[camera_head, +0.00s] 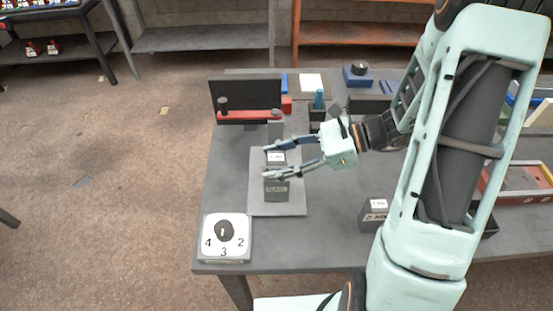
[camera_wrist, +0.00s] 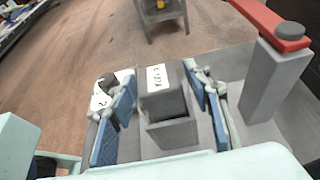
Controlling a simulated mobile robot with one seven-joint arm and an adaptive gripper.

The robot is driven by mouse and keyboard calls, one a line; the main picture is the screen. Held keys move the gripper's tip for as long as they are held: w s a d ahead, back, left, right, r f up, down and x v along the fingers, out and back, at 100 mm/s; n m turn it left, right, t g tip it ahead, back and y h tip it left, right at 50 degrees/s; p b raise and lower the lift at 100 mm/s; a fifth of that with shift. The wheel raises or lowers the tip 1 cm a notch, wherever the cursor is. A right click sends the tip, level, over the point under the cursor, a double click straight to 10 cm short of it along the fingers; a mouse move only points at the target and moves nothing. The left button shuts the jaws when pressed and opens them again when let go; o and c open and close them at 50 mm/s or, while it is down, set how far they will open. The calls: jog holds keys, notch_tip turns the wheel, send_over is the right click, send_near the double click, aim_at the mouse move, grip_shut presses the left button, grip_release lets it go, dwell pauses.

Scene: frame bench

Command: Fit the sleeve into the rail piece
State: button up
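A dark grey block (camera_head: 277,190) with lettering on its front, which seems to read as rail, stands on a grey plate (camera_head: 297,204). A white label shows on its top. In the wrist view the block (camera_wrist: 163,105) looks like a labelled box with a lower front part; I cannot tell whether these are two pieces. My gripper (camera_head: 268,162) is open, with one finger on each side of the block. In the wrist view my gripper (camera_wrist: 161,74) shows gaps beside both blue pads. Another labelled grey piece (camera_head: 374,214) stands to the right; I cannot tell which piece is the sleeve.
A white dial box (camera_head: 224,238) sits at the near left table corner. A black panel (camera_head: 245,93) with a red bar (camera_head: 248,116) on grey posts stands behind. A blue-topped peg (camera_head: 319,99) and a blue box with a knob (camera_head: 357,76) are farther back.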

jog(key=shift+r, duration=0.25)
jog(key=v, duration=1.2)
jog(key=shift+b, duration=0.4)
jog(key=shift+f, duration=0.1)
